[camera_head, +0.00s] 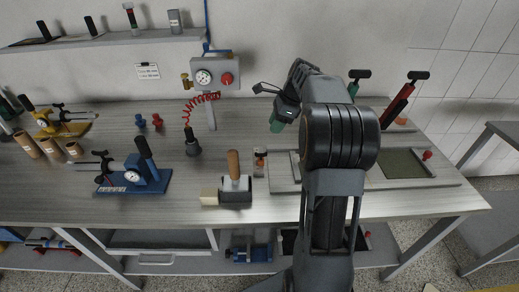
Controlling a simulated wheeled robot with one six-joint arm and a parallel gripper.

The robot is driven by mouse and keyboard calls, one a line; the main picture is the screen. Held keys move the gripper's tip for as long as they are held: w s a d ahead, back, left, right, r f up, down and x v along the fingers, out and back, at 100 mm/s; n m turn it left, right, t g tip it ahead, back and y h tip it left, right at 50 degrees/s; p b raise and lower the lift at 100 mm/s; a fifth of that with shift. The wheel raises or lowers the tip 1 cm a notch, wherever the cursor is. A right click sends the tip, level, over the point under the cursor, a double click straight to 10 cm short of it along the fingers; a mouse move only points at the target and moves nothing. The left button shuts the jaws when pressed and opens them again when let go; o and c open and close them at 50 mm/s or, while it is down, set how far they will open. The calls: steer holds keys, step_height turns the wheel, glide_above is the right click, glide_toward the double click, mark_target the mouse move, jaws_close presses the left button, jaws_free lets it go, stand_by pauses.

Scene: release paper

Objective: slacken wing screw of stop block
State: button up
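My gripper (277,106) is small in view, beyond my raised arm, above the back middle of the bench. A green piece (277,122) shows at its lower end; I cannot tell whether it is held or lies behind. A small upright block with an orange-brown part (260,160) stands at the left end of the long flat plate, below and left of my gripper and apart from it. I cannot tell whether it is the stop block. No wing screw can be made out with certainty; my arm hides part of the plate.
A wooden-handled block (234,188) stands left of the plate (447,180). A blue lever fixture (135,180) and a yellow one (65,125) stand at left. A gauge panel (212,75) with a red coiled hose is on the wall. Black-handled tools (405,95) stand at back right.

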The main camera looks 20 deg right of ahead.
mark_target(261, 154)
steer(key=x, duration=1.2)
steer(key=shift+d+f+b, duration=0.1)
steer(key=shift+f+b, duration=0.25)
steer(key=shift+c, duration=0.3)
jaws_close()
